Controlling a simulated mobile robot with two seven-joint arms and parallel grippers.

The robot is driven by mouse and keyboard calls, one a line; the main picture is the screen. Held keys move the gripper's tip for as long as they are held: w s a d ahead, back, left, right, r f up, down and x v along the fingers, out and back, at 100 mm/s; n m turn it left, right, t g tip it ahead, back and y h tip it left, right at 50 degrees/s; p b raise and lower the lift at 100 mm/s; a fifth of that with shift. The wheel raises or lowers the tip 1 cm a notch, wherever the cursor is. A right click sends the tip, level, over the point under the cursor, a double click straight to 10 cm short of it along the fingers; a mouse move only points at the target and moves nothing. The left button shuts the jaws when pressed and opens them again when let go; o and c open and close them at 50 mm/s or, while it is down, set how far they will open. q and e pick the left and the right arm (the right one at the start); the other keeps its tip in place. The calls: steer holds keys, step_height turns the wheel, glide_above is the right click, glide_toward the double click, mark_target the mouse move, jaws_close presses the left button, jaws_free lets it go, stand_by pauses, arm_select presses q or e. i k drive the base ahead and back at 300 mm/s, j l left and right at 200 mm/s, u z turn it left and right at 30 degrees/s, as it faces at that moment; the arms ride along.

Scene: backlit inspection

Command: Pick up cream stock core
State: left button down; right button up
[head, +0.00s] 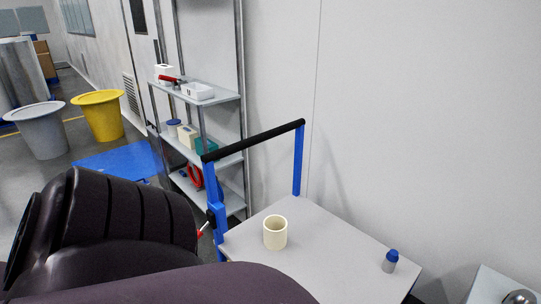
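The cream stock core (275,236), a short hollow cylinder with an open top, stands upright on the grey top of a cart (330,246). It is near the cart's left edge, and nothing touches it. Large dark links of my own arm fill the lower left of the head view, and their edge comes close to the cart's near left corner. Neither gripper shows, so I cannot see whether they are open or shut.
A small grey bottle with a blue cap (390,261) stands at the cart's right. A blue-posted handle with a black bar (255,139) rises at the cart's far left end. Behind are a loaded shelf (222,96), a yellow bin (103,117) and a grey bin (42,132).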

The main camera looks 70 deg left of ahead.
mark_target(275, 227)
steer(key=k+j+u, duration=0.25)
steer(key=j+u, duration=0.2)
steer(key=u, duration=1.2)
steer(key=k+j, duration=0.05)
steer(key=j, duration=0.05)
